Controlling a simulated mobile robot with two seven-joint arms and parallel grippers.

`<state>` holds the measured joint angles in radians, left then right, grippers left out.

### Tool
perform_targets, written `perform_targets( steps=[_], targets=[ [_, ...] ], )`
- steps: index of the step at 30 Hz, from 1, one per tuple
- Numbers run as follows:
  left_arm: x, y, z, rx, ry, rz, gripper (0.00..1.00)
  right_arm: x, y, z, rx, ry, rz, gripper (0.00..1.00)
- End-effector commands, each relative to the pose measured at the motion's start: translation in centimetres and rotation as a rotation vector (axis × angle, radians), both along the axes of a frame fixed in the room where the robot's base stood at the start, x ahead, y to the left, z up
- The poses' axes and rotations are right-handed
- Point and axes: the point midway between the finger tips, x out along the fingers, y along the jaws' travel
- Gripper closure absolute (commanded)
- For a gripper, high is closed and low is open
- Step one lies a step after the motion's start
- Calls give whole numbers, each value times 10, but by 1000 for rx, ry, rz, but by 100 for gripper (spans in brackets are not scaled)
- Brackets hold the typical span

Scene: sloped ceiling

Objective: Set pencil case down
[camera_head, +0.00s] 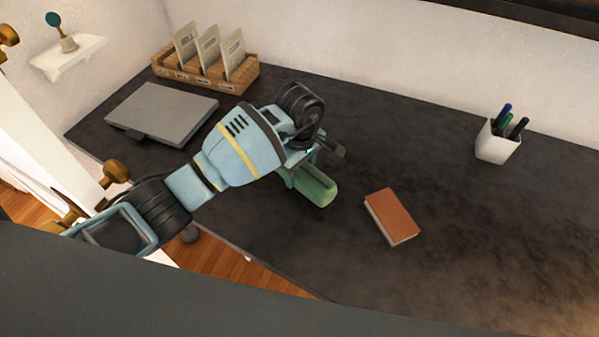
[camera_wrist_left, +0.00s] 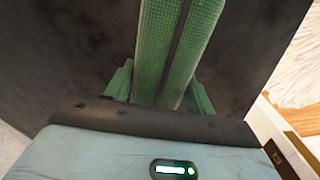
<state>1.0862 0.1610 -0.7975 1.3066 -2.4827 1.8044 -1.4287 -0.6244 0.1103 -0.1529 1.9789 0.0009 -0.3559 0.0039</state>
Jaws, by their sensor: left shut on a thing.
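The pencil case (camera_head: 318,187) is a long green case over the dark desk (camera_head: 450,215), near its middle. In the left wrist view it is woven green cloth with a dark strip along its length (camera_wrist_left: 188,45). My left gripper (camera_head: 303,172) is shut on it; in the wrist view its green fingers (camera_wrist_left: 160,90) sit on either side of the case. The arm hides part of the case in the head view. I cannot tell whether the case touches the desk. My right gripper is not in view.
A brown book (camera_head: 394,214) lies right of the case. A white pen cup (camera_head: 496,146) stands at the far right. A closed grey laptop (camera_head: 160,112) and a wooden card holder (camera_head: 215,80) are at the back left. Clear desk lies between case and pen cup.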

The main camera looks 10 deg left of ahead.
Motion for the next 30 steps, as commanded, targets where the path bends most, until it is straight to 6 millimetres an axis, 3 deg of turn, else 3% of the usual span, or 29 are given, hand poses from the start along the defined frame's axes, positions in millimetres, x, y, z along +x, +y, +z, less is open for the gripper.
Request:
perform_targets(
  steps=[1,3,19,20,21,24,30],
  targets=[
    [-4,-3,-25,-2,25,-2,73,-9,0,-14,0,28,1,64],
    [-3,-6,-33,0,23,-7,73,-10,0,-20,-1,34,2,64],
    [0,-6,-36,4,11,-9,73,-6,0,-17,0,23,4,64],
    [0,-6,-36,4,11,-9,43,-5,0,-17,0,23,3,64],
    [0,-7,-35,3,11,-9,38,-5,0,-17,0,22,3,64],
    [0,-7,-35,2,11,-9,25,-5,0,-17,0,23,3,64],
    [0,-7,-35,2,11,-9,24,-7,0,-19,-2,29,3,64]
  ],
)
